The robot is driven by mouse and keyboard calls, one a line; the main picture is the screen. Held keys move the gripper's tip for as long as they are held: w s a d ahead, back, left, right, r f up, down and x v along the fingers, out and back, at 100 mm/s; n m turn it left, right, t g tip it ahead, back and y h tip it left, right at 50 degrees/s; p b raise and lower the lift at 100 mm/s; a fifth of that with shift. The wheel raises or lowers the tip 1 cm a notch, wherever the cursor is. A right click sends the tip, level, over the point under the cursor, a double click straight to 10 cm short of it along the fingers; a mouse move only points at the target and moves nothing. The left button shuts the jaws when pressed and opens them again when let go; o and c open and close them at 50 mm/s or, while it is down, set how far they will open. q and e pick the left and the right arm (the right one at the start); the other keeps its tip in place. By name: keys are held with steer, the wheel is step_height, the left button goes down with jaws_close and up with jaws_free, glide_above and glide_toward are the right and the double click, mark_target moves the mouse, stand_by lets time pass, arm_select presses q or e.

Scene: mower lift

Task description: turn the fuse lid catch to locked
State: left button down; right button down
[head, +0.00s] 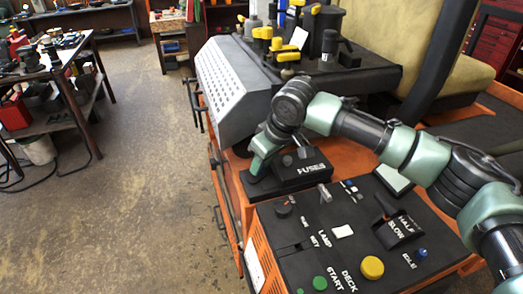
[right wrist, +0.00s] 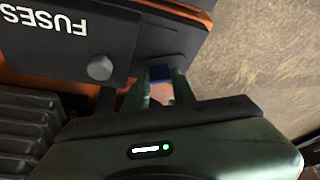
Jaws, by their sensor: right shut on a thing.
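The black fuse box (head: 296,172), lettered FUSES, sits on the orange mower body behind the control panel. Its lid also shows in the right wrist view (right wrist: 60,50), upside down. My right gripper (head: 258,166) points down at the left end of the box. In the right wrist view its fingers (right wrist: 162,88) are closed in around a small part with a blue face, the fuse lid catch (right wrist: 160,73), at the lid's edge. The fingers hide most of the catch, so I cannot tell its turn position. My left gripper is not in view.
The control panel (head: 315,235) with switches, a yellow knob (head: 372,267) and a throttle lever lies in front of the box. A grey perforated cover (head: 225,80) and yellow-capped levers stand behind. My right forearm crosses above the panel. Open floor (head: 130,180) lies left.

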steer(key=n+p, duration=0.1)
steer(key=n+g+p, duration=0.1)
steer(key=n, duration=0.1)
steer(key=shift+r+y+p, duration=0.2)
steer(key=shift+y+p, duration=0.1)
steer(key=n, duration=0.1)
steer(key=n+p, duration=0.1)
steer(key=shift+w+f+n+g+y, duration=0.1)
steer(key=shift+w+n+g+y, duration=0.05)
steer(key=shift+n+g+y, duration=0.2)
steer(key=n+g, duration=0.1)
steer(key=n, duration=0.1)
steer(key=shift+f+n, duration=0.1)
steer(key=shift+n, duration=0.25)
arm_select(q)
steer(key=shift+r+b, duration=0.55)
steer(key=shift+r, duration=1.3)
arm_select(e)
steer(key=shift+w+n+g, duration=0.2)
steer(key=shift+n+g, duration=0.75)
steer(key=shift+n, duration=1.25)
steer(key=c, duration=1.4)
jaws_free()
steer(key=shift+c, duration=0.2)
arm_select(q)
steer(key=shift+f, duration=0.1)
